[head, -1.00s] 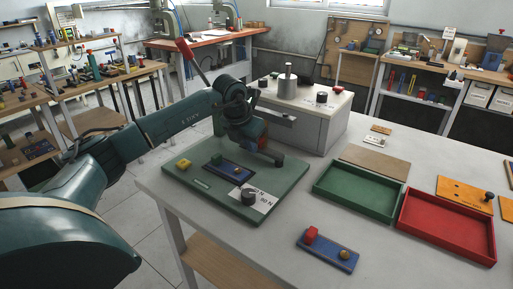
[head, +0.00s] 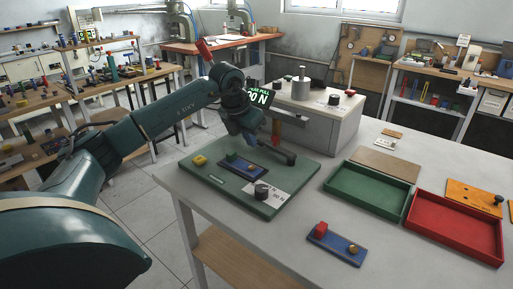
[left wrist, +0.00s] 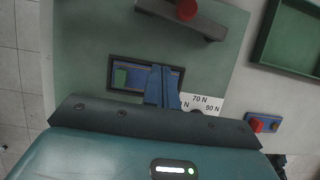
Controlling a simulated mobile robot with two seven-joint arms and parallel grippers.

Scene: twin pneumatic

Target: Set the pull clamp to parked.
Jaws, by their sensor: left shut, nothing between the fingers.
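A grey bar with a red handle (left wrist: 187,10), seemingly the pull clamp, lies over the green board at the top of the left wrist view. In the head view, its dark bar end (head: 291,159) and upright red handle (head: 276,129) show right of my left gripper (head: 250,142); the rest is hidden by my arm. My left gripper also shows in the left wrist view (left wrist: 163,69), its blue fingers shut and empty. They are over the blue plate (left wrist: 117,61), apart from the red handle. My right gripper is not in view.
Green (head: 374,209) and red (head: 452,240) trays stand right, with a blue plate (head: 323,243) in front.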

